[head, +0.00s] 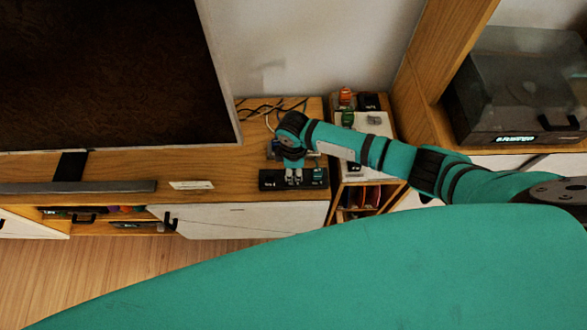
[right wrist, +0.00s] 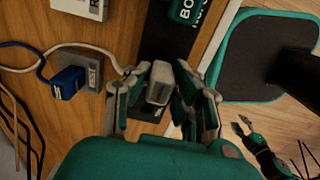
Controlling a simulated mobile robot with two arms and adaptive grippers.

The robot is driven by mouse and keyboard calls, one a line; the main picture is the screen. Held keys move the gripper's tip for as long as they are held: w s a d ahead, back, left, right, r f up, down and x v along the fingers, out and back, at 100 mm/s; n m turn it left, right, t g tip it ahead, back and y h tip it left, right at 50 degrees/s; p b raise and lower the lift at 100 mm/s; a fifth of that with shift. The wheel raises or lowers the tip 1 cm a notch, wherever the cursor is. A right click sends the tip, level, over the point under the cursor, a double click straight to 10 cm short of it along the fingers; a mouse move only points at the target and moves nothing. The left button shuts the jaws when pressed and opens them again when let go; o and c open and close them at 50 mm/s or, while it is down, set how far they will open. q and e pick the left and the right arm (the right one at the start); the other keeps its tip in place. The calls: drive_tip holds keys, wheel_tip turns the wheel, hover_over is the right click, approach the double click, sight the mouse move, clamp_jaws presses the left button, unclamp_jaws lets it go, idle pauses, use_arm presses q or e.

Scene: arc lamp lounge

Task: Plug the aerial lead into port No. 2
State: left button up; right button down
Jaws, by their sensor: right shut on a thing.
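My right gripper (right wrist: 165,92) is shut on a light grey plug (right wrist: 159,83), apparently that of the aerial lead; no cable shows leaving it. In the head view the right gripper (head: 293,176) is over a black port box (head: 314,180) near the front edge of the wooden cabinet. The box also shows as a dark strip (right wrist: 158,38) below the plug in the right wrist view. I cannot tell whether the plug touches a port, and port No. 2 is not readable. My left gripper (right wrist: 241,124) shows small at lower right in that view, its fingertips apart and empty.
A blue plug (right wrist: 68,82) with a cable sits against a grey block (right wrist: 92,72) left of my right gripper. Loose cables (head: 262,108) lie behind. A television (head: 110,70) stands left, and a small shelf unit (head: 385,120) with items stands right. The cabinet's front edge is close.

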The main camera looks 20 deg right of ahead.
drive_tip(key=shift+f+b, duration=0.3)
drive_tip(key=shift+f, duration=0.4)
drive_tip(key=c, duration=1.1)
unclamp_jaws()
wheel_tip(320, 180, up, 12)
drive_tip(key=shift+r, duration=0.1)
